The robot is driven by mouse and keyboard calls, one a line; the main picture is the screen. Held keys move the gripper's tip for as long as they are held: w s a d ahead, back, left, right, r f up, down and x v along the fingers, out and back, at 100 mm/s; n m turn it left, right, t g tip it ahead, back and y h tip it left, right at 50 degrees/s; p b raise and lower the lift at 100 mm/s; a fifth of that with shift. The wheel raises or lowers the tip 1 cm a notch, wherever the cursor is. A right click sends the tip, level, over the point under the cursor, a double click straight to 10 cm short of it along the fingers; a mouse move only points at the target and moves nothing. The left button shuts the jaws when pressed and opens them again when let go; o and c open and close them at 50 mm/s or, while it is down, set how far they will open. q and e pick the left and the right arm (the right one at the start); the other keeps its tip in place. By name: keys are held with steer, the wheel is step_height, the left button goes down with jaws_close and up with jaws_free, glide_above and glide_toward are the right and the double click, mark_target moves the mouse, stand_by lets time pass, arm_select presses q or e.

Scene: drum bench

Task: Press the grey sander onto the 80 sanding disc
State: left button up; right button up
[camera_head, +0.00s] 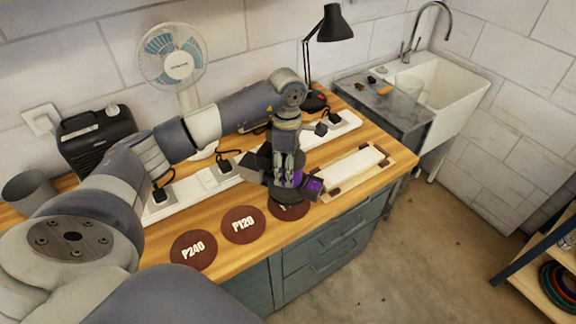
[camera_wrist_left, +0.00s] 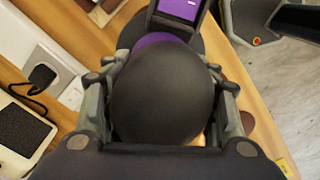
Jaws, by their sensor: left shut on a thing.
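My left gripper (camera_head: 289,180) points down near the front edge of the bench, shut on the sander. The sander (camera_head: 312,188) is dark grey with purple parts. In the left wrist view its round dark top (camera_wrist_left: 165,95) sits between the two fingers. Three brown sanding discs lie in a row: one marked P240 (camera_head: 194,250), one marked P120 (camera_head: 243,224), and a third (camera_head: 291,212) largely covered by the sander. The third disc's label is hidden. I cannot tell whether the sander touches it. My right gripper is not in view.
A white power strip (camera_head: 206,180) with black plugs runs behind the discs. A wooden frame with a white panel (camera_head: 352,168) lies right of the sander. A fan (camera_head: 172,56), a black lamp (camera_head: 334,24) and a black box (camera_head: 97,139) stand at the back. A sink (camera_head: 449,91) is beyond.

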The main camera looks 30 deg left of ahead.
arm_select(q)
steer(key=shift+w+f+b, duration=0.1)
steer(key=shift+f+b, duration=0.75)
steer(key=shift+f, duration=0.75)
steer(key=shift+f+b, duration=0.4)
steer(key=shift+f, duration=0.5)
steer(key=shift+f+b, duration=0.3)
steer(key=shift+b, duration=0.15)
steer(key=shift+r, duration=0.15)
